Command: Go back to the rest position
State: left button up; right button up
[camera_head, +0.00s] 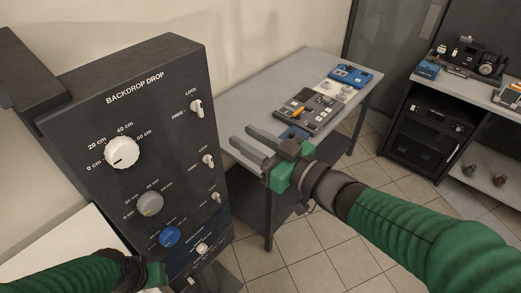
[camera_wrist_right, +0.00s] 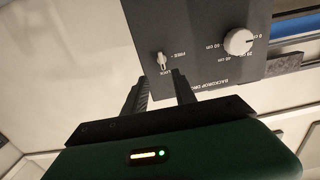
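My right gripper (camera_head: 240,136) is at the middle of the head view, right of the dark control panel (camera_head: 150,65). Its two fingers point left, spread apart with nothing between them. In the right wrist view the gripper (camera_wrist_right: 161,80) is also open and empty, and the panel (camera_wrist_right: 205,30) with a toggle and white knob lies beyond the fingertips. My left gripper (camera_head: 155,274) is at the bottom left of the head view, low in front of the panel. Its fingers cannot be made out against the dark background.
The panel has a white knob (camera_head: 122,152), a grey knob (camera_head: 150,203), a blue knob (camera_head: 169,236) and several toggles. A grey table (camera_head: 262,87) with devices stands behind my right gripper. A dark shelf unit (camera_head: 428,135) stands at right. Tiled floor lies between them.

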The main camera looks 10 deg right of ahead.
jog(key=v, duration=0.3)
jog(key=shift+s+d, duration=0.25)
jog(key=shift+s, duration=0.05)
jog(key=shift+w+a, duration=0.1)
jog(key=w+d+f+m+g+h+b, duration=0.1)
jog(key=d+f+m+h, duration=0.2)
jog(key=f, duration=0.4)
jog(key=d+f+m+g+h+b, duration=0.1)
jog(key=d+f+g+h+b, duration=0.1)
jog(key=d+f+h, duration=0.35)
jog(key=w+d+f+m+g+h+b, duration=0.1)
jog(key=d+f+m+h, duration=0.1)
jog(key=f, duration=0.7)
jog(key=s+a+f+m+g+b, duration=0.1)
jog(key=s+f+g+b, duration=0.1)
jog(key=s+f+g, duration=0.6)
jog(key=s+f, duration=0.5)
jog(key=f, duration=0.1)
